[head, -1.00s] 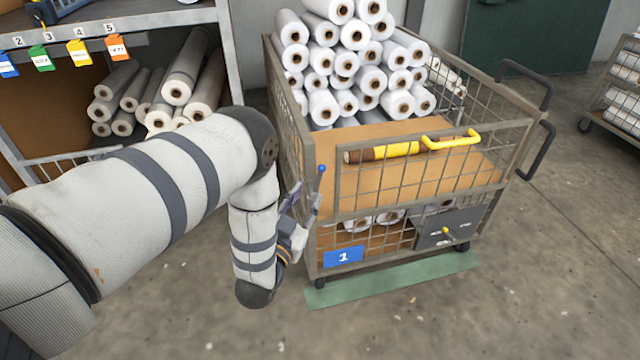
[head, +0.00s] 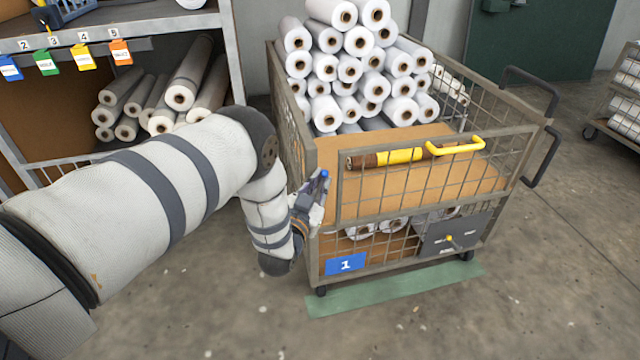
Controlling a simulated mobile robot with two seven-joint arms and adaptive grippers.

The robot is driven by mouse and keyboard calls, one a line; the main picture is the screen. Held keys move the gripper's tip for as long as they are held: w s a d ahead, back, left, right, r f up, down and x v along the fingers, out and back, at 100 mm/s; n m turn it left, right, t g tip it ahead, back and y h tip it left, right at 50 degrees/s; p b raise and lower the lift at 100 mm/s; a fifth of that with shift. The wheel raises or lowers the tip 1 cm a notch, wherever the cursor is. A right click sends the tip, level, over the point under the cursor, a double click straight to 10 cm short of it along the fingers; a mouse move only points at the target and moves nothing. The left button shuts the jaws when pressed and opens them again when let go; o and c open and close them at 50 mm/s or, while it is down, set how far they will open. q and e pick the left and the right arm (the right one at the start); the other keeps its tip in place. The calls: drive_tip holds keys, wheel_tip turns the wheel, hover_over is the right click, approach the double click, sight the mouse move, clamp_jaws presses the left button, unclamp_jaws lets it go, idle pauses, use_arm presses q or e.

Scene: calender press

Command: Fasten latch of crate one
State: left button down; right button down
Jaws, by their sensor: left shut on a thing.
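Crate one is a wire-mesh cart (head: 400,216) with a blue "1" plate (head: 346,264) low on its front. A latch with a blue knob (head: 323,174) sits at the front left corner post. My left gripper (head: 319,186) is at this corner and is shut on the latch at its blue knob. The gripper hides most of the latch, so its exact position is unclear. My right gripper is not in view.
White rolls (head: 355,65) are stacked at the back of the cart. A grey box (head: 450,232) is on its lower front. A shelf (head: 232,60) with rolls and coloured tags stands at left. A green floor strip (head: 400,289) lies below the cart. The floor in front is clear.

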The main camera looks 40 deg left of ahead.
use_arm(q)
drive_tip(key=n, duration=0.1)
drive_tip(key=s+a+n+t+b, duration=0.1)
drive_tip(key=shift+s+f+n+y, duration=0.1)
drive_tip(key=shift+n+y, duration=0.2)
drive_tip(key=shift+y, duration=0.1)
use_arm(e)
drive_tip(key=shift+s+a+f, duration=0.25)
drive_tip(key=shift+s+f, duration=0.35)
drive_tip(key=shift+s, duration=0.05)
use_arm(q)
drive_tip(key=c, duration=1.7)
unclamp_jaws()
drive_tip(key=shift+o, duration=0.2)
drive_tip(key=v, duration=0.7)
drive_tip(key=shift+s, duration=0.25)
drive_tip(key=shift+f, duration=0.1)
